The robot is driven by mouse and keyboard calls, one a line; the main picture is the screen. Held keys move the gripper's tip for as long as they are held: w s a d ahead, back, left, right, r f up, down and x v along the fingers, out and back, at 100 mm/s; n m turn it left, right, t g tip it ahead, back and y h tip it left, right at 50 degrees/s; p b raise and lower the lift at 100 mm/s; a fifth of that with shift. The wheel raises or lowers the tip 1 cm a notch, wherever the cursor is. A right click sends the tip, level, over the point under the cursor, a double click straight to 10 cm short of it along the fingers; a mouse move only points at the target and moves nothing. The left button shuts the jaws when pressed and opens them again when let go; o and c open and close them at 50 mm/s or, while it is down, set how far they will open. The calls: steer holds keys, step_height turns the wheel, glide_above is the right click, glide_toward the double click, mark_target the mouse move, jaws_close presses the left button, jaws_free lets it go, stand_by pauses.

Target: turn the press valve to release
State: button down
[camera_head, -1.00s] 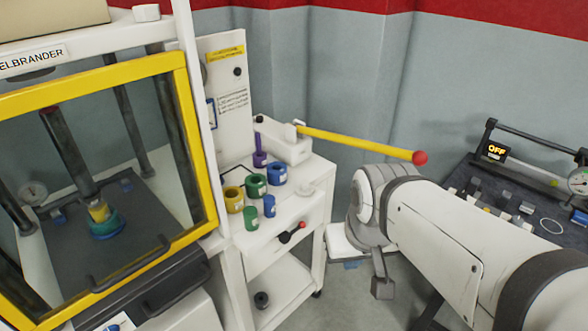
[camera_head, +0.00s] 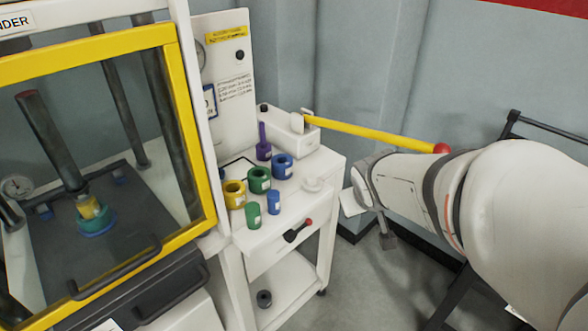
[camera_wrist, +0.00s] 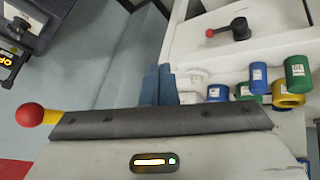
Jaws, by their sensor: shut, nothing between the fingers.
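The press valve (camera_head: 297,231) is a short black lever with a red knob on the front of the white cart, below its top. The knob end points up and to the right in the head view. The valve (camera_wrist: 236,31) also shows at the top of the wrist view, red knob to the left. My gripper (camera_wrist: 158,84) has blue-grey fingers, shut and empty. It is apart from the valve, which lies beyond the fingers and to the right in the wrist view. In the head view my wrist is right of the cart, and the fingertips are not clear.
A long yellow pump handle (camera_head: 370,133) with a red ball reaches out above my wrist. Several coloured rings and cylinders, including a blue ring (camera_head: 282,166), stand on the cart top (camera_head: 325,168). The yellow-framed press (camera_head: 190,115) is at left.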

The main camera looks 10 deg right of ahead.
steer(key=w+d+f+n+t+y+b, duration=0.25)
steer(key=w+f+n+b, duration=0.2)
steer(key=w+f, duration=0.5)
steer(key=a+f+n+t+y+b, duration=0.1)
steer(key=a+f+n+y+b, duration=0.1)
steer(key=a+f+y, duration=0.3)
step_height(320, 180, down, 3)
steer(key=shift+w+f+n+y+b, duration=0.1)
steer(key=shift+w+n+y+b, duration=0.3)
steer(key=shift+b, duration=0.15)
steer(key=shift+a, duration=0.1)
steer(key=b+x, duration=0.2)
steer(key=x, duration=0.8)
